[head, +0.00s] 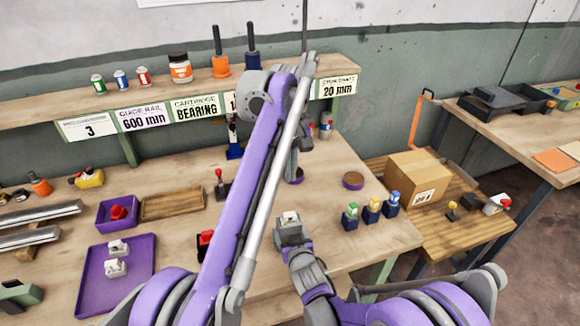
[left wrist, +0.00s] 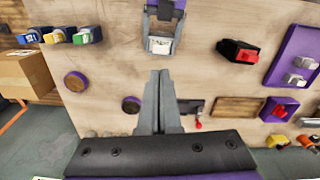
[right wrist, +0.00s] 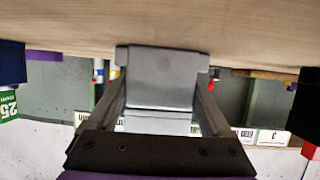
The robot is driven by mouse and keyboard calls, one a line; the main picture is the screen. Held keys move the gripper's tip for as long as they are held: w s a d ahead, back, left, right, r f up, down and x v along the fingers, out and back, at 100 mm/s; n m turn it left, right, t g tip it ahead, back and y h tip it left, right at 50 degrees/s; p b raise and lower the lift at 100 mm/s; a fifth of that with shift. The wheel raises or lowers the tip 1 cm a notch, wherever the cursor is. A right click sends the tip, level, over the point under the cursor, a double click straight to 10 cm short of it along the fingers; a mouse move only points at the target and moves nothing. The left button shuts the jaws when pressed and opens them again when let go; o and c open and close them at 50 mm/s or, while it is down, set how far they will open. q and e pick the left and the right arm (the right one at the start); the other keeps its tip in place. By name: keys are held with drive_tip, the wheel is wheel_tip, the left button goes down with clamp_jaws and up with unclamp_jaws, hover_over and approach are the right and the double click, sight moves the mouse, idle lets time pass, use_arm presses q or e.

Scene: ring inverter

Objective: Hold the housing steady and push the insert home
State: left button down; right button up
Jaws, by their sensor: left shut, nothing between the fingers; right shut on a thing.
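The grey housing (head: 292,237) is held above the table near its front edge, with a white insert (head: 289,218) at its upper end. How deep the insert sits cannot be told. In the left wrist view the housing frames the white insert (left wrist: 160,46). My right gripper (right wrist: 163,85) is shut on the housing, with a finger on each side of the grey block. My left gripper (head: 292,172) is partly hidden by its own arm in the head view. Its fingers (left wrist: 160,75) are shut, empty, and apart from the insert.
A dark block with a red part (left wrist: 240,52) stands on the table. A purple tray (head: 90,285) holds white parts; a purple bin (head: 105,222) holds a red one. A wooden tray (head: 172,204), a round brown-topped piece (head: 353,180) and several small coloured blocks (head: 372,209) stand around.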

use_arm(q)
drive_tip(key=shift+r, duration=0.8)
use_arm(e)
drive_tip(key=o, duration=1.5)
